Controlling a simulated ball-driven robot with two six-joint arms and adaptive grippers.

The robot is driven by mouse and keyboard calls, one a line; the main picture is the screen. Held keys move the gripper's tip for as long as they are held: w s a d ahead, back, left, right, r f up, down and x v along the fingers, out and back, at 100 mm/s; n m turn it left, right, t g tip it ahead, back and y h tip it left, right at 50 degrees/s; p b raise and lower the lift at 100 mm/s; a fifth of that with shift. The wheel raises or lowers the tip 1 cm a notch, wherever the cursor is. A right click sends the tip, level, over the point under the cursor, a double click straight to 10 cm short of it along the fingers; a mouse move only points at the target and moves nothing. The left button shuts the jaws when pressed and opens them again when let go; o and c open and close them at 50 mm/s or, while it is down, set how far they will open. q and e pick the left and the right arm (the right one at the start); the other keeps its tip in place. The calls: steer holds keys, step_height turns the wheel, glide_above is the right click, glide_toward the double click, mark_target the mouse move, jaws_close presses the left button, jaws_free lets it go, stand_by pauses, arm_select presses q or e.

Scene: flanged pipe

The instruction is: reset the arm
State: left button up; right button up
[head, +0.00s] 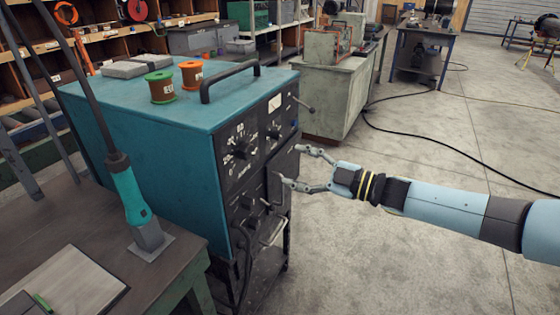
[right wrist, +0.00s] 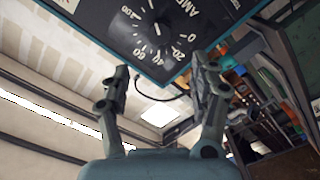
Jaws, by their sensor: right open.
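My right gripper (head: 290,168) reaches in from the right in the head view. Its two fingers are spread apart and empty, close to the front panel of a teal welding machine (head: 125,150). In the right wrist view the open fingers (right wrist: 165,85) point toward the machine's black panel (right wrist: 150,30) with its numbered dial. I cannot tell whether a fingertip touches the panel. My left gripper is in neither view.
On the machine's top are an orange spool (head: 191,75), a green spool (head: 161,87) and a black handle (head: 230,80). A teal-handled tool (head: 130,195) stands on the bench (head: 185,255) at lower left. Open concrete floor (head: 400,270) lies below my right arm.

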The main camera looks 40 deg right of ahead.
steer(key=shift+s+d, duration=0.15)
steer(key=shift+s, duration=0.3)
steer(key=s+a+f+m+g+h+b, duration=0.1)
steer(key=s+f+m+g+h+b, duration=0.25)
steer(key=f, duration=0.95)
steer(key=s+a+f+m+h+b, duration=0.1)
steer(key=s+f+m+b, duration=0.35)
steer(key=f, duration=0.85)
steer(key=s+a+f+m+g+h+b, duration=0.15)
steer(key=s+f+b, duration=0.5)
steer(key=f, duration=0.65)
steer(key=s+a+f+m+g, duration=0.1)
steer(key=s+a+f+g, duration=0.1)
steer(key=s+f, duration=0.4)
steer(key=s+a+f+m+g+h+b, duration=0.1)
steer(key=s+f+g, duration=0.4)
steer(key=s, duration=0.8)
steer(key=s+a+f+m+g, duration=0.1)
steer(key=s+a+f+g, duration=0.2)
steer(key=s+f, duration=0.3)
steer(key=s, duration=0.3)
steer(key=shift+s+a+f+m+g+h, duration=0.2)
steer(key=shift+s+f+m+g+h, duration=0.1)
steer(key=shift+s+f+m, duration=0.1)
